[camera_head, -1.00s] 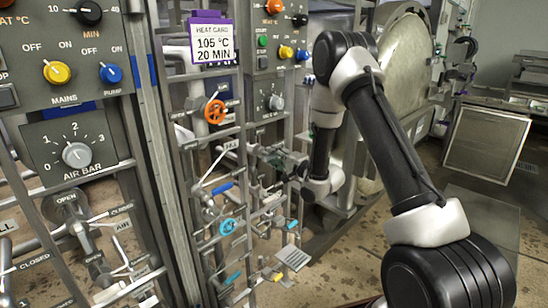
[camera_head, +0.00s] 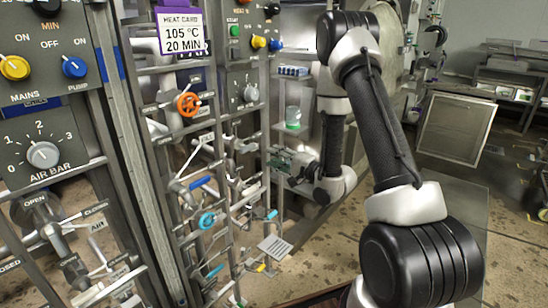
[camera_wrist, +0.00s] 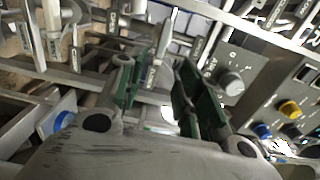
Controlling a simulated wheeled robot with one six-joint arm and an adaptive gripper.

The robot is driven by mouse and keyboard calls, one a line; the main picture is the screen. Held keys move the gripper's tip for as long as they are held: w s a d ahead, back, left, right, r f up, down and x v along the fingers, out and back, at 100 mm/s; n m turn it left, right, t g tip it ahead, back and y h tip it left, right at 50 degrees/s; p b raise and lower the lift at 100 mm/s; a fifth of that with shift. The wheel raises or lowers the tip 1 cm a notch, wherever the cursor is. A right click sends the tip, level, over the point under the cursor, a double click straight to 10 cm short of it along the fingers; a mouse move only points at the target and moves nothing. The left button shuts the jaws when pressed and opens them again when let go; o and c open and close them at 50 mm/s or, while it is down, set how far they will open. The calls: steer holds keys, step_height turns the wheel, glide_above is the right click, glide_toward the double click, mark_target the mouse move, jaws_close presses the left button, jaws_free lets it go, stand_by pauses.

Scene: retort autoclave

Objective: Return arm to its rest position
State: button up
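My arm reaches from the lower right of the head view toward the control panels. My gripper (camera_head: 283,163) is at its end, close to the front of the pipe and valve frame. In the wrist view my gripper (camera_wrist: 158,88) shows two green-padded fingers standing apart. Nothing is seen held between them. Valve handles and pipes lie beyond the fingertips. Whether the gripper touches the frame cannot be told.
The pipe frame carries an orange handwheel (camera_head: 188,104) and a blue handwheel (camera_head: 207,220). A heat card (camera_head: 181,32) hangs above. A grey pressure dial (camera_head: 43,155) is at left. A beaker with green contents (camera_head: 293,118) stands behind the gripper. Open floor lies at right.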

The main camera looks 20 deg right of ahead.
steer(key=s+d+f+n+g+h, duration=0.2)
steer(key=f+g, duration=0.1)
steer(key=f, duration=0.3)
steer(key=s+d+f+n+g+h, duration=0.2)
steer(key=f+n, duration=0.1)
steer(key=f, duration=0.4)
steer(key=s+d+n+g+h, duration=0.3)
steer(key=s+d+g+h, duration=0.25)
steer(key=s+d, duration=0.2)
steer(key=s+a+r+n, duration=0.1)
steer(key=s+r+n, duration=0.1)
steer(key=s+r, duration=1)
steer(key=s+a+r+n, duration=0.1)
steer(key=s+a+r, duration=0.1)
steer(key=s+r, duration=1)
step_height(320, 180, up, 7)
steer(key=shift+s+a+r+n, duration=0.1)
steer(key=shift+s+a+n, duration=0.15)
steer(key=shift+n, duration=0.15)
steer(key=shift+d+g, duration=0.1)
steer(key=shift+g, duration=0.15)
